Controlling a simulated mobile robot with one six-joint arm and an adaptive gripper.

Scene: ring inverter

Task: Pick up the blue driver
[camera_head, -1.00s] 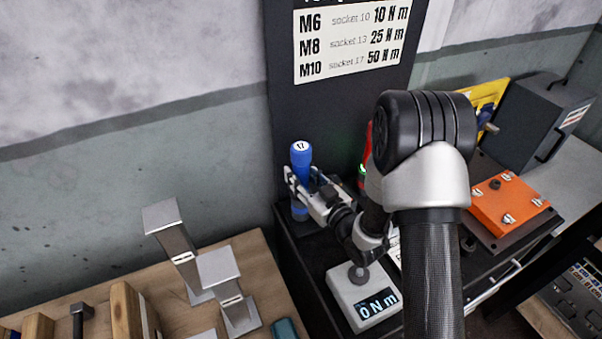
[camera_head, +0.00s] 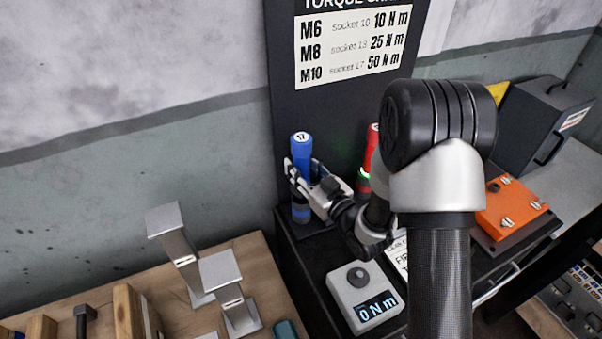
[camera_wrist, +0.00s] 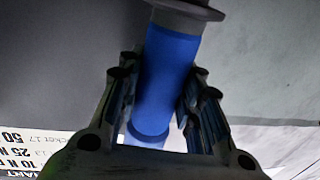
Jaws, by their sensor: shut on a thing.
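The blue driver (camera_head: 301,151) stands upright at the back left of the black bench, below the torque chart. Its white top is marked 17. My gripper (camera_head: 297,180) reaches it from the right and is shut around its body. In the wrist view, the blue driver (camera_wrist: 167,75) runs between the two fingers of my gripper (camera_wrist: 162,95), with pads against both sides. A dark collar shows at one end of it. I cannot tell whether its lower end still touches its stand.
A red driver (camera_head: 374,150) stands to the right, partly behind my arm. A torque tester (camera_head: 362,297) reading 0 N m sits in front. An orange block (camera_head: 509,206) lies farther right. Grey metal stands (camera_head: 222,270) are on the wooden table at left.

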